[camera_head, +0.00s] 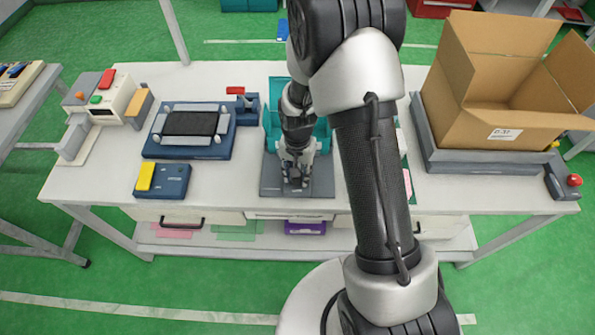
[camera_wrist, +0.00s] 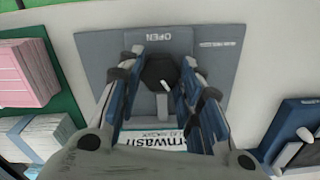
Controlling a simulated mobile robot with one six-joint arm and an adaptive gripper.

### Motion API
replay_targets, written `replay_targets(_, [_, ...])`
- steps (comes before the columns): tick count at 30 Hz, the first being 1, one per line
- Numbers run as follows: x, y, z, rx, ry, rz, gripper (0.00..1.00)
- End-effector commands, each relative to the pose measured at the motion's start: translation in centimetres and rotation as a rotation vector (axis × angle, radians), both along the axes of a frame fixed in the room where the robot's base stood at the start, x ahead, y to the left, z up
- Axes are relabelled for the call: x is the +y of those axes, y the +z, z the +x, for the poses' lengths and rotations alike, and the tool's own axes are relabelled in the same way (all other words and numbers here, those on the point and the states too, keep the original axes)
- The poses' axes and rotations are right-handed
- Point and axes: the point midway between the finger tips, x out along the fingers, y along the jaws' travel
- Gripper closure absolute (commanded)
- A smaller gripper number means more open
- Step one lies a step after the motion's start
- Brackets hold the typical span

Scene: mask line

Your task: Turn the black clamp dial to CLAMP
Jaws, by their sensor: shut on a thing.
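The black clamp dial (camera_wrist: 158,73) sits on a dark grey plate (camera_wrist: 221,50) in the wrist view. It has a faceted black top, and a short white mark on it points to the lower right in that view. The word OPEN (camera_wrist: 169,37) is printed on the plate beyond the dial. A CLAMP label cannot be made out. My gripper (camera_wrist: 160,64) points down over the plate, with one finger on each side of the dial, shut on it. In the head view my gripper (camera_head: 297,168) is at the grey plate (camera_head: 318,187), and the dial is small and mostly covered.
A teal holder (camera_head: 322,137) stands just behind the plate. A blue box with a yellow button (camera_head: 145,177) and a blue fixture with a dark panel (camera_head: 190,124) are to the left. An open cardboard box (camera_head: 470,110) is to the right.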

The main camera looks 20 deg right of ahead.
Motion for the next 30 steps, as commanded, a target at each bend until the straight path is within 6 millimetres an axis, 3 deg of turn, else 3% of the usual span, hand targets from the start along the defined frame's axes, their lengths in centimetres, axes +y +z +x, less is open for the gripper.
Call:
replay_targets(15, [0.00,-0.02,-0.04,0.001,-0.400,0.000,0.91])
replay_targets(30, [0.00,-0.04,-0.05,0.001,-0.519,0.000,0.91])
